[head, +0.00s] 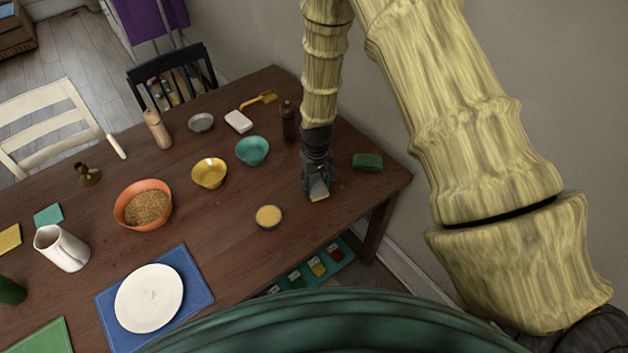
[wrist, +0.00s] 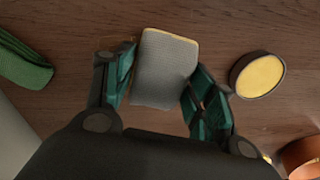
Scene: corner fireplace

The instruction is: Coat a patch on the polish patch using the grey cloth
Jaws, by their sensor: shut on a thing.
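My gripper (head: 317,185) points down at the right part of the wooden table. It is shut on the grey cloth (wrist: 166,72), a grey ribbed pad with a yellowish edge. In the wrist view its two green fingers (wrist: 160,88) stand on either side of the pad. In the head view only a small pale part of the cloth (head: 319,196) shows below the fingers. The cloth is close to the tabletop; I cannot tell whether it touches. I cannot make out a distinct polish patch on the wood. A round dark-rimmed tin with yellow contents (head: 268,216) stands nearby, also in the wrist view (wrist: 260,75).
A dark bottle (head: 289,121), teal bowl (head: 252,150) and yellow bowl (head: 209,172) stand to the left. A white plate (head: 148,298) is at the front. Bare table (head: 225,235) lies left of the tin.

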